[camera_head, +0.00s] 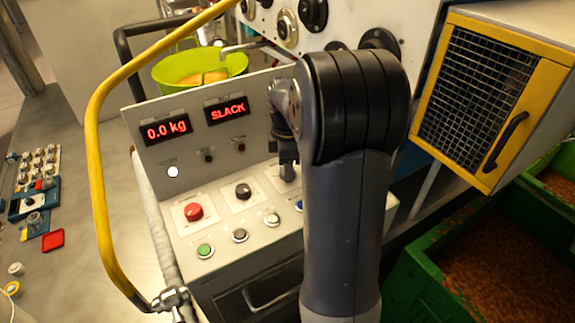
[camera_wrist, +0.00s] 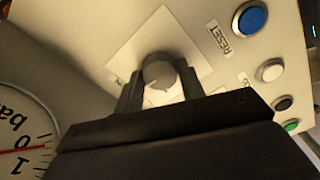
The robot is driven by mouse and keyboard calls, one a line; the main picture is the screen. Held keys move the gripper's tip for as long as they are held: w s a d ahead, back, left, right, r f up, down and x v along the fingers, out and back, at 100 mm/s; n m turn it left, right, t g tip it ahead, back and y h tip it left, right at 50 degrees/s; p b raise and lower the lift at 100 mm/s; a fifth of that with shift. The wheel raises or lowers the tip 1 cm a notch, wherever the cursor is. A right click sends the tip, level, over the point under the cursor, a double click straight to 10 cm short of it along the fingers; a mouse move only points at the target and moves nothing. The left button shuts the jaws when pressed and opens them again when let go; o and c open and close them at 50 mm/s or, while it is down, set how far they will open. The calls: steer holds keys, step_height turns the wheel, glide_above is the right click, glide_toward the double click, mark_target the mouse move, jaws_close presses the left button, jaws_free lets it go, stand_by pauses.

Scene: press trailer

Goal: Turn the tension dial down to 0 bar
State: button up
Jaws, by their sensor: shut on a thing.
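The tension dial is a grey round knob (camera_wrist: 158,72) on a pale square plate in the wrist view. My gripper (camera_wrist: 158,88) has a finger on either side of the knob and is shut on it. In the head view my gripper (camera_head: 287,168) reaches down to the panel's right part, and my arm hides much of that area. A white gauge marked bar (camera_wrist: 22,135) is cut off at the left of the wrist view. Its red needle points near the 0, seemingly between 0 and 1.
The control panel (camera_head: 225,222) carries a red button (camera_head: 193,211), a black knob (camera_head: 243,191) and several small buttons. Its displays read 0.0 kg (camera_head: 166,129) and SLACK (camera_head: 227,112). A blue button (camera_wrist: 251,19) marked RESET is near the dial. A yellow rail (camera_head: 98,190) runs along the left.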

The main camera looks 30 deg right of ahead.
steer(key=shift+n, duration=0.3)
steer(key=o, duration=1)
step_height(320, 180, up, 11)
steer(key=shift+f+b, duration=0.1)
steer(key=shift+b, duration=0.35)
step_height(320, 180, down, 11)
steer(key=shift+r+p, duration=0.1)
steer(key=shift+p, duration=0.35)
